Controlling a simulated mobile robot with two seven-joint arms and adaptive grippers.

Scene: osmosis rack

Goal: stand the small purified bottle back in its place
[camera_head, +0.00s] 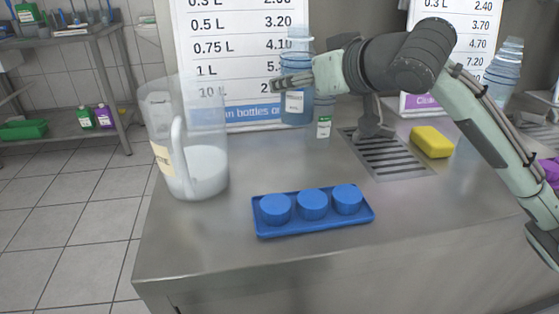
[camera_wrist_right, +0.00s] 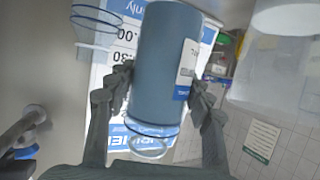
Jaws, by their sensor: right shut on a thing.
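The blue see-through bottle (camera_head: 296,108) with a white label is upright in front of the left price board in the head view. My right gripper (camera_head: 291,82) reaches in from the right and is closed around it. In the right wrist view the bottle (camera_wrist_right: 165,60) fills the space between the two fingers of the gripper (camera_wrist_right: 162,95). I cannot tell whether its base touches the counter. My left gripper is not in view.
A large clear jug (camera_head: 205,130) stands at the left. A blue tray (camera_head: 315,226) with three blue caps lies in front. A drain grate (camera_head: 392,157), a yellow sponge (camera_head: 431,142) and a ribbed bottle (camera_head: 504,66) are to the right.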

